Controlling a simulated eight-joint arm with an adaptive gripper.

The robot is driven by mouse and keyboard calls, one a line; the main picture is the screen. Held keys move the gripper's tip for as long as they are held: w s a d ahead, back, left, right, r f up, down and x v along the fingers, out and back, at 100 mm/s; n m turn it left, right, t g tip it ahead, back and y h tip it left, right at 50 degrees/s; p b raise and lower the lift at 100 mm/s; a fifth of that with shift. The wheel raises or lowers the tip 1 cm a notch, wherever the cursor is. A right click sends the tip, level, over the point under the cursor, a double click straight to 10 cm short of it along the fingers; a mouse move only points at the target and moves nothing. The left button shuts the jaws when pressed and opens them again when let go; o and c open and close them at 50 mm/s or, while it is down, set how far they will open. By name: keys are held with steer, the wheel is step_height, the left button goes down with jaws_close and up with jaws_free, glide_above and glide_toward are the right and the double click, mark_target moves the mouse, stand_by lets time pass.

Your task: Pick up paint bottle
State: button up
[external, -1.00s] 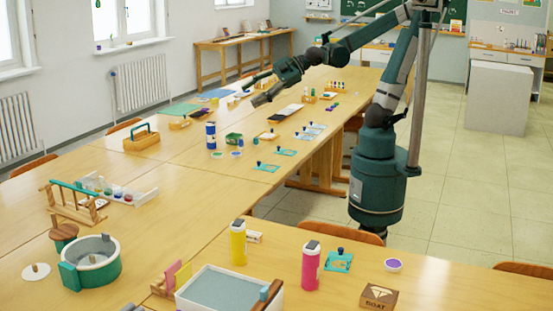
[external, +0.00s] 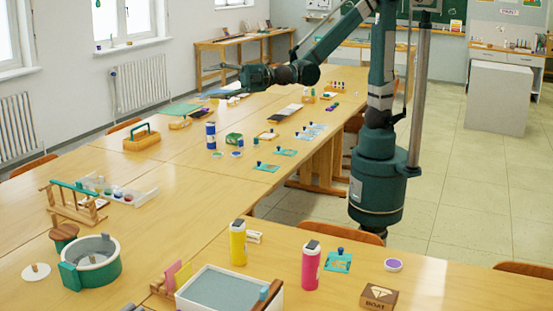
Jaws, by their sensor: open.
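Three paint bottles stand upright on the tables. A blue one (external: 211,137) is on the far table, a yellow one (external: 238,244) and a pink one (external: 311,267) are on the near table. My gripper (external: 228,78) is open and empty. It is above the far part of the long table, pointing left, apart from all three bottles. The blue bottle is the nearest to it in the picture, below and a little left. None of the bottles is hidden.
A wooden caddy with a green handle (external: 141,139) stands left of the blue bottle, a green box (external: 234,140) right of it. A grey tray (external: 222,290), a round tub (external: 97,264) and a wooden block (external: 378,297) are nearer.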

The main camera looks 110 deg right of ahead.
steer(key=w+a+f+n+y, duration=0.1)
steer(key=w+a+n+y, duration=0.1)
steer(key=a+n+y, duration=0.4)
steer(key=w+a+f+n+y, duration=0.1)
steer(key=w+a+n, duration=0.15)
steer(key=a, duration=0.65)
steer(key=s+a+f+n+g+y, duration=0.1)
steer(key=a+f+n+g+y, duration=0.25)
steer(key=a+n, duration=0.3)
steer(key=s+a+f+n+g+y, duration=0.1)
steer(key=a+f+n+g+y, duration=0.15)
steer(key=a+f+n, duration=0.4)
steer(key=s+a+f+n+g+y, duration=0.1)
steer(key=s+a+f+n+g, duration=0.3)
steer(key=a+f, duration=0.3)
steer(key=s+a+f+n+g+y, duration=0.2)
steer(key=s+a+f+n+g, duration=0.15)
steer(key=a+f+n, duration=0.2)
steer(key=n+g+h, duration=0.2)
steer(key=n+g, duration=0.5)
steer(key=g, duration=0.1)
glide_toward(311, 267)
steer(key=s+r, duration=0.1)
steer(key=s, duration=0.1)
steer(key=shift+d+r+t, duration=0.1)
steer(key=shift+d+t, duration=0.15)
steer(key=shift+s+a+b, duration=0.15)
steer(key=shift+a+b, duration=0.3)
steer(key=shift+a, duration=0.85)
